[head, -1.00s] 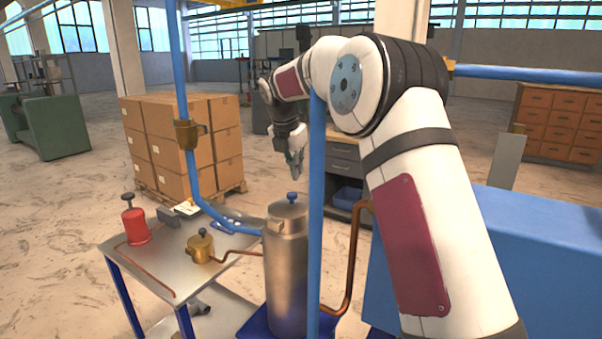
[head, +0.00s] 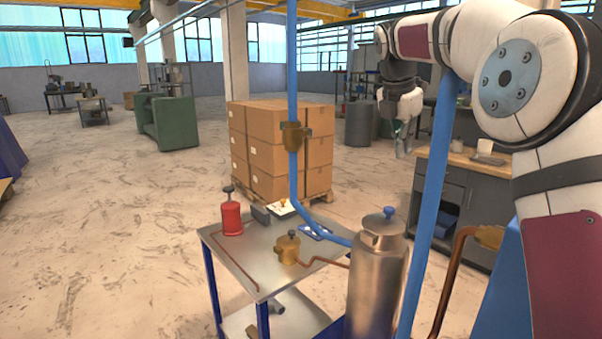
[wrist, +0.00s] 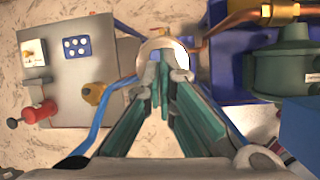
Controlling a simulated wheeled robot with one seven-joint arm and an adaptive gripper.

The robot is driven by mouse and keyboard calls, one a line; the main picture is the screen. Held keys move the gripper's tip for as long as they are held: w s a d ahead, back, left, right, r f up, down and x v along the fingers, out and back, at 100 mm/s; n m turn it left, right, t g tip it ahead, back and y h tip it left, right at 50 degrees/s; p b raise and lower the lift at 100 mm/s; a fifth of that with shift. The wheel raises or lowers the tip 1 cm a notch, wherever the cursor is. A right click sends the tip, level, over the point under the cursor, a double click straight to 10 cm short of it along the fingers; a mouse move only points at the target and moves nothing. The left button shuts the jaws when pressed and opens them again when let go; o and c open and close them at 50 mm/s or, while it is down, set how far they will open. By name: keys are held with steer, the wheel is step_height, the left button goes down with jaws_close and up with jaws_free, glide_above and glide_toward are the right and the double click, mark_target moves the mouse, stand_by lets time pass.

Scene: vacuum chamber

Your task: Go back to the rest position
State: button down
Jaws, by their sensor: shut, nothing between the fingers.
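My gripper (head: 403,136) hangs pointing down at the end of my raised arm, at the upper right of the head view. In the wrist view its green fingers (wrist: 163,85) come together at the tips with nothing held. Below the fingertips lies the round top of the steel cylinder (wrist: 165,55), partly hidden by the fingers. In the head view the steel cylinder (head: 376,275) with a blue knob stands upright, clear of the gripper.
A cart (head: 232,262) carries a red canister (head: 231,219) and a brass pot (head: 288,249). Stacked cartons (head: 280,150) stand behind. A green pump (wrist: 293,62) is right of my fingers. Open floor lies left.

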steer(key=s+a+r+m, duration=0.1)
steer(key=s+a+m, duration=0.3)
steer(key=s, duration=0.6)
steer(key=s+a+r+m, duration=0.1)
steer(key=s+a+m, duration=0.1)
steer(key=s+m, duration=0.6)
steer(key=s+a+f+m+t+y, duration=0.1)
steer(key=s+f+m, duration=0.5)
steer(key=s, duration=0.5)
steer(key=s+a+f+m+y, duration=0.1)
steer(key=s+f+m, duration=0.4)
steer(key=s, duration=0.7)
step_height(320, 180, down, 2)
steer(key=shift+s+a+f+m+t+y, duration=0.15)
steer(key=shift+s+a+m+t+y, duration=0.1)
steer(key=shift+m+t+y, duration=0.2)
